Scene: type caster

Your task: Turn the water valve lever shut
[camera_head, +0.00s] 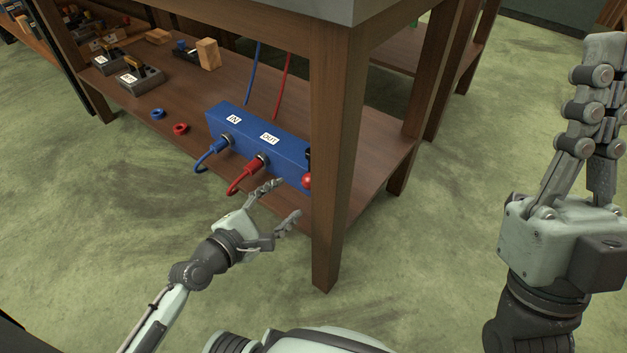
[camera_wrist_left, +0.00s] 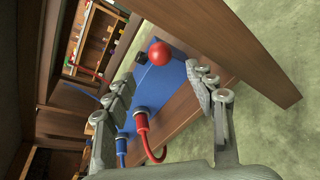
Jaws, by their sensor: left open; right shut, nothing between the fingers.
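The lever shows as a red ball knob (camera_head: 307,181) at the right end of a blue box (camera_head: 287,153), partly behind the table leg. The box has labels "IN" and "OUT", with a blue hose and a red hose plugged into its front. In the left wrist view the red knob (camera_wrist_left: 159,53) stands at the end of the blue box (camera_wrist_left: 160,92), beyond the fingers. My left gripper (camera_head: 284,201) is open, in front of the box and just left of the knob, apart from it. My right gripper (camera_head: 598,125) is shut and empty, raised at the right.
The wooden table leg (camera_head: 334,160) stands close to the knob and my left gripper. The lower shelf (camera_head: 190,95) carries a blue ring (camera_head: 158,114), a red ring (camera_head: 180,129), grey blocks and a wooden block (camera_head: 207,53). The green floor in front is clear.

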